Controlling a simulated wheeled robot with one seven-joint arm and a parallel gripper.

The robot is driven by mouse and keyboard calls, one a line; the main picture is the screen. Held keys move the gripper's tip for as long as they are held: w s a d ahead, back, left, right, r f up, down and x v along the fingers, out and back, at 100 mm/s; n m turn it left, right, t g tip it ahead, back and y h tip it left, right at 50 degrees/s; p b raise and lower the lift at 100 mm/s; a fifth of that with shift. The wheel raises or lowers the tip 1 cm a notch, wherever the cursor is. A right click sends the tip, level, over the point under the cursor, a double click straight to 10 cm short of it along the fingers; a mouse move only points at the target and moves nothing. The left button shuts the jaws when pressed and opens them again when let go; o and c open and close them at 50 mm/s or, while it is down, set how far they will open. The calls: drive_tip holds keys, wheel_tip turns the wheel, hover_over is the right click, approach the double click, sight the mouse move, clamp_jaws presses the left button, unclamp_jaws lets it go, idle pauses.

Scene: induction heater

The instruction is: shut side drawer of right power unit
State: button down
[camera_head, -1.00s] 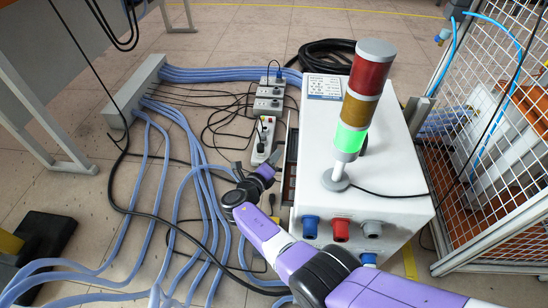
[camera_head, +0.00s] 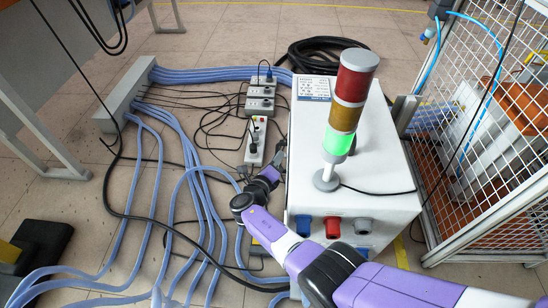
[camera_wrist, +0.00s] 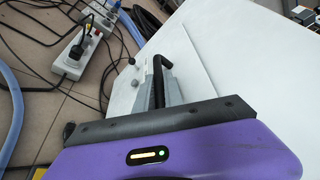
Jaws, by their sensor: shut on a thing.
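The right power unit is a white box (camera_head: 385,165) with a red, amber and lit green signal tower (camera_head: 349,100) on top. Its side drawer is on the left face, which the head view shows only edge-on. No open gap shows there. In the wrist view the white side panel (camera_wrist: 225,50) fills the right, with a thin seam line. A black bar handle (camera_wrist: 158,70) stands out from it. My gripper (camera_head: 278,160) is at this left side, and in the wrist view its grey fingers (camera_wrist: 152,92) are closed around the handle. My arm partly hides the drawer front.
Power strips (camera_head: 256,140) and tangled black cables lie on the floor left of the unit. Blue hoses (camera_head: 205,190) run beside them. A white mesh fence (camera_head: 470,130) stands close on the right. Blue, red and grey connectors (camera_head: 333,227) are on the front face.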

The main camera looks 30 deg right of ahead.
drive_tip(key=c, duration=1.7)
unclamp_jaws()
drive_tip(key=shift+s+d, duration=0.25)
drive_tip(key=p+v, duration=0.4)
drive_tip(key=v, duration=0.3)
drive_tip(key=shift+s+a, duration=0.15)
drive_tip(key=shift+a, duration=0.25)
